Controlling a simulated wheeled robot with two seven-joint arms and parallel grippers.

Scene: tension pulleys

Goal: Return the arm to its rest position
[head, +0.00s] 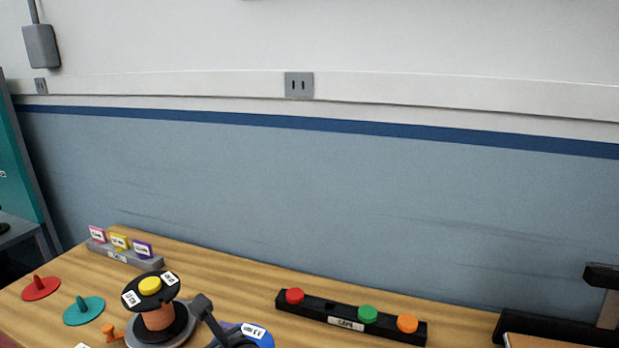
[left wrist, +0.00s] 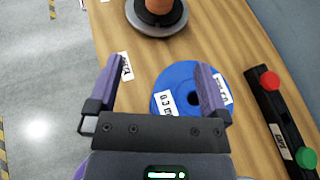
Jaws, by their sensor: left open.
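My left gripper (left wrist: 158,63) is open in the left wrist view, its two fingers apart with nothing between the tips. A blue spool (left wrist: 183,85) with white labels lies beyond and below the fingers, partly hidden by the right finger. The same blue spool (head: 262,332) shows at the bottom of the head view, behind dark parts that look like my left gripper. An orange spool core (head: 158,317) stands on a grey round base, with a black labelled disc (head: 134,296) and yellow knob (head: 150,285) on top. My right gripper is not in view.
A black bar (head: 335,309) carries red, green and orange knobs. A grey holder (head: 112,252) with several coloured cards stands at the back left. Red (head: 41,290) and teal (head: 84,312) discs lie at left. A black stand (head: 541,330) is at right. The wooden table (head: 230,268) has clear room behind the spools.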

